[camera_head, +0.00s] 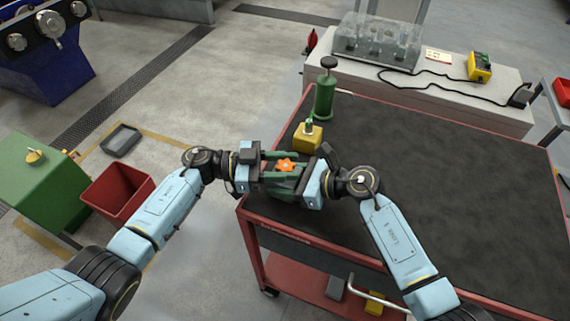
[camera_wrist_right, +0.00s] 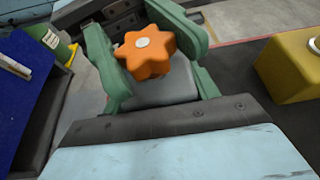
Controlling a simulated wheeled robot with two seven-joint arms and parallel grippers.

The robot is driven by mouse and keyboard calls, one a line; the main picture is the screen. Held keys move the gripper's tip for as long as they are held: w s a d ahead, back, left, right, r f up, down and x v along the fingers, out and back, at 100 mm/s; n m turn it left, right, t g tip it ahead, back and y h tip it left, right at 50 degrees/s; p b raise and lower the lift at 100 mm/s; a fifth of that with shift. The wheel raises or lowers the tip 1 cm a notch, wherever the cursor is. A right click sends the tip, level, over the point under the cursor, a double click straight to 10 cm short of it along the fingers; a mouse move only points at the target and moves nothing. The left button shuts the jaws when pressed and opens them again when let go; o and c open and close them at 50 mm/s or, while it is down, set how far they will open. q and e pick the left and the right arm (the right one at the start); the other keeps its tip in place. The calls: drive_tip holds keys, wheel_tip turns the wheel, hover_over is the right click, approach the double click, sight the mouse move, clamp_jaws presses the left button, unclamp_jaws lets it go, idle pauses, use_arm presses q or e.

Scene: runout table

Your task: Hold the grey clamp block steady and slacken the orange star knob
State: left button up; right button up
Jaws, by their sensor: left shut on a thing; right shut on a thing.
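The orange star knob (camera_head: 287,164) sits on the grey clamp block (camera_wrist_right: 165,91) near the table's left front corner. In the right wrist view, the knob (camera_wrist_right: 147,52) shows its pale centre cap, with the block's grey face below it. My left gripper (camera_head: 279,165) reaches in from the left and appears shut on the knob. My right gripper (camera_head: 299,171) comes from the right. Its green fingers (camera_wrist_right: 155,65) lie on both sides of the block and appear shut on it. The fingers hide most of the block in the head view.
The dark table top (camera_head: 450,180) is clear to the right. A red bin (camera_head: 117,190) stands on the floor at left.

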use_arm(q)
drive_tip(key=o, duration=1)
drive_tip(key=shift+c, duration=0.2)
drive_tip(key=shift+a, duration=0.15)
drive_tip(key=shift+a, duration=3.95)
